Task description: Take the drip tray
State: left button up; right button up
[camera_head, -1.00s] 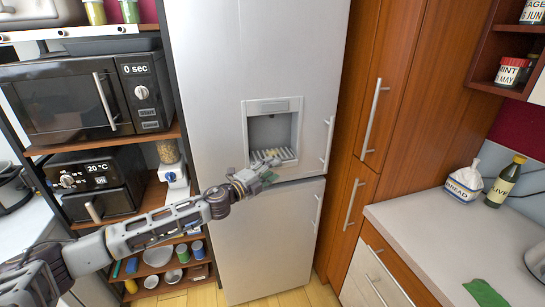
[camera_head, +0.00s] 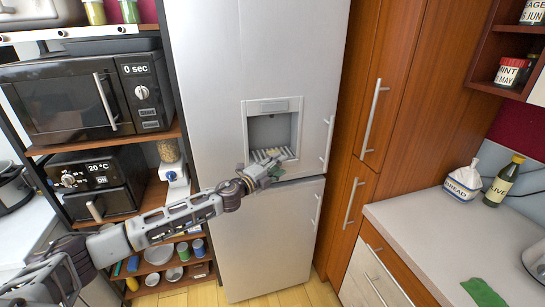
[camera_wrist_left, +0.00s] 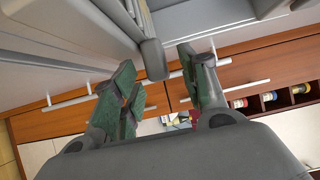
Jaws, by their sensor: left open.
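The drip tray (camera_head: 271,154), a pale slatted piece, sits at the bottom of the recess in the fridge's dispenser. My left gripper (camera_head: 268,169) is in front of the fridge at the lower edge of this recess, just below the tray in the picture, and hides part of that edge. In the left wrist view, its green-padded fingers (camera_wrist_left: 157,66) are spread apart. A grey rounded bar (camera_wrist_left: 153,59) shows between the fingertips; I cannot tell whether it is part of the tray or whether the fingers touch it. My right gripper is not in view.
The silver fridge (camera_head: 225,90) has a dispenser recess (camera_head: 270,130) and handles on its right side. A shelf with a microwave (camera_head: 70,95) and oven stands at left. Wooden cabinets (camera_head: 400,120) and a counter (camera_head: 440,215) are at right.

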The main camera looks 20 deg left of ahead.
pick_arm(q)
grip_shut()
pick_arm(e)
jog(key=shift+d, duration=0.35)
pick_arm(q)
jog(key=shift+r, duration=0.15)
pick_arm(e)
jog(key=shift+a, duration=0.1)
pick_arm(q)
jog(key=shift+r+p, duration=0.7)
jog(key=shift+r, duration=2.8)
jog(key=s+d+b, duration=0.2)
jog(key=s+d, duration=0.9)
jog(key=s, duration=0.5)
jog(key=shift+s+d+b, duration=0.15)
jog(key=shift+s+b, duration=0.15)
jog(key=shift+b, duration=0.05)
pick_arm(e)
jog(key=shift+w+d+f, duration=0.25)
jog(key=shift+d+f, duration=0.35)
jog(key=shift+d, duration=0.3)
pick_arm(q)
jog(key=shift+f, duration=0.1)
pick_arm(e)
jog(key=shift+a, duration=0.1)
